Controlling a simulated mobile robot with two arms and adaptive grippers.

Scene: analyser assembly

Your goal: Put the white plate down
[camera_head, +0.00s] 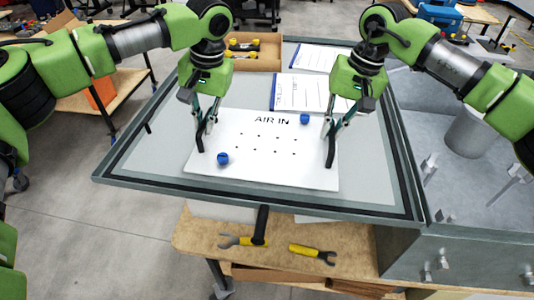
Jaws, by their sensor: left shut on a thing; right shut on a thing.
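The white plate (262,168) carries the words "AIR IN", several small dark holes and two blue knobs, one near its lower left (223,158) and one at its upper right (305,119). It appears flat over the grey panel (378,190) with the dark rim; I cannot tell whether it touches it. My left gripper (200,143) is shut at the plate's left side. My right gripper (329,150) is shut at its right side. The plate's edges at the fingertips are partly hidden by the fingers.
Papers (290,94) lie behind the plate on the panel. A cardboard tray (262,55) with yellow-and-black tools is at the back. A grey metal cabinet (460,240) stands at right.

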